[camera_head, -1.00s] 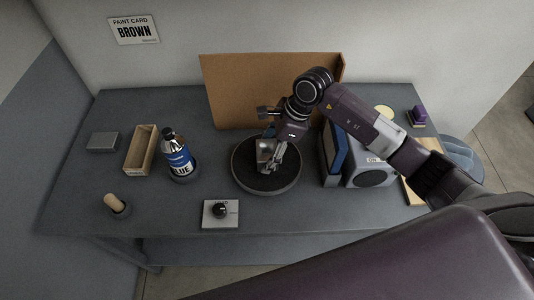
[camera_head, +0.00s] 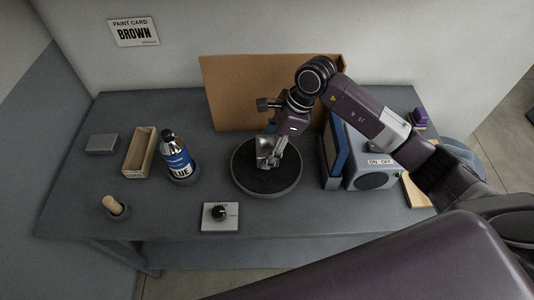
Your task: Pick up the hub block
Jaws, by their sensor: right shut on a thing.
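The hub block (camera_head: 264,148), a grey metallic piece, is at the round dark turntable (camera_head: 267,193) in the middle of the bench. My right gripper (camera_head: 272,158) comes down from above and is shut on the block. The fingers cover part of it. I cannot tell for sure whether its underside is clear of the turntable. My left gripper is not in view.
A brown board (camera_head: 232,92) stands behind the turntable. A blue-labelled bottle (camera_head: 176,157) and an open wooden box (camera_head: 139,154) are to the left. A grey ON/OFF unit (camera_head: 372,176) is to the right, a knob box (camera_head: 221,217) in front.

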